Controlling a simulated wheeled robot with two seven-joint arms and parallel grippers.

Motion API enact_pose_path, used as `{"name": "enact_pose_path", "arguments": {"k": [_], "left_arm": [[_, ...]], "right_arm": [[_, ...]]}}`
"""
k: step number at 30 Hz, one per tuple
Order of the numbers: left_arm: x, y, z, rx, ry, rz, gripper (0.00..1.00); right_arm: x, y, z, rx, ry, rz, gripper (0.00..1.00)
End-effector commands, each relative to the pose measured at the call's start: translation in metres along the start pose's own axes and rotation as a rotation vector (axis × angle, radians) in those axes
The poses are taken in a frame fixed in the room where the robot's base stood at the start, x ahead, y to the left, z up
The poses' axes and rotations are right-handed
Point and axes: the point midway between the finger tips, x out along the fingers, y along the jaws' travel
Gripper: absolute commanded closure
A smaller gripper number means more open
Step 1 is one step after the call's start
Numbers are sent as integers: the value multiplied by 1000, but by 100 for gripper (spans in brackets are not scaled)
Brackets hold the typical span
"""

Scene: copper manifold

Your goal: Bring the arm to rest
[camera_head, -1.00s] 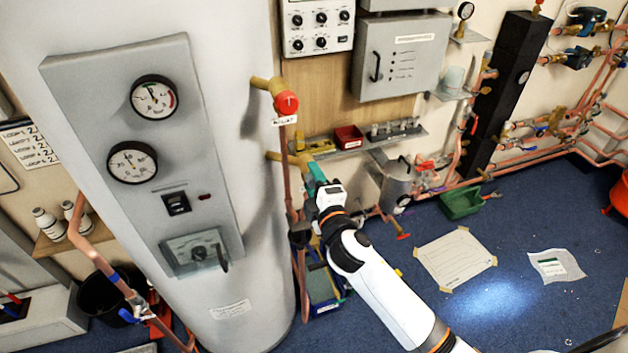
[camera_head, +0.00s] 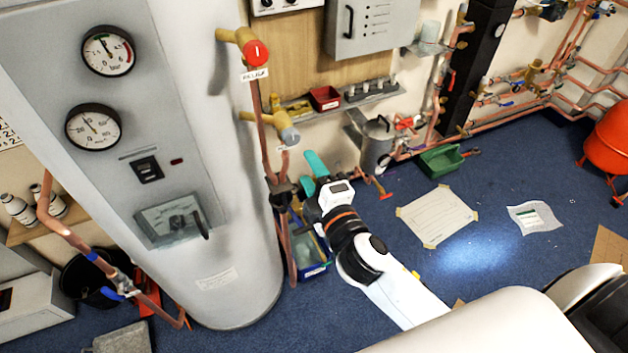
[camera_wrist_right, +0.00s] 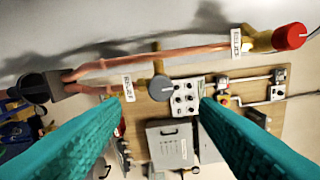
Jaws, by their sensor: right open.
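My right gripper (camera_head: 312,170) has teal fingers and shows in the middle of the head view, just right of the tank's copper pipework. Its white arm comes in from the lower right. In the right wrist view its two teal fingers (camera_wrist_right: 160,115) stand wide apart with nothing between them. Beyond them are a grey round valve knob (camera_wrist_right: 161,88) and a horizontal copper pipe (camera_wrist_right: 190,57). In the head view the grey knob (camera_head: 289,137) is close above the fingertips and looks apart from them. My left gripper is not in view.
A large white tank (camera_head: 235,280) with gauges stands at the left. A red-capped valve (camera_head: 255,53) sticks out from it. A shelf (camera_head: 360,97) holds a red bin. A green tray (camera_head: 440,160) and a taped paper sheet (camera_head: 437,215) lie on the blue floor, which is mostly clear.

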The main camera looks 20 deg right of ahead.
Motion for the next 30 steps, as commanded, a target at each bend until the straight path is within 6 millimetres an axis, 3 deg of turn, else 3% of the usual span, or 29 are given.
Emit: {"name": "enact_pose_path", "arguments": {"k": [6, 21, 23, 26, 30], "left_arm": [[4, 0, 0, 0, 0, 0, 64], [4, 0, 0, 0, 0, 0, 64], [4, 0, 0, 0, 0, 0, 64], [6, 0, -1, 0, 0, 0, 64], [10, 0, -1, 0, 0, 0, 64]], "right_arm": [[-12, -1, 0, -1, 0, -1, 44], [-10, 4, -1, 3, 2, 9, 44], [-8, 18, -4, 14, 6, 34, 44], [-2, 62, -12, 55, 23, 120, 44], [-3, 161, -34, 167, 77, 308, 44]]}}
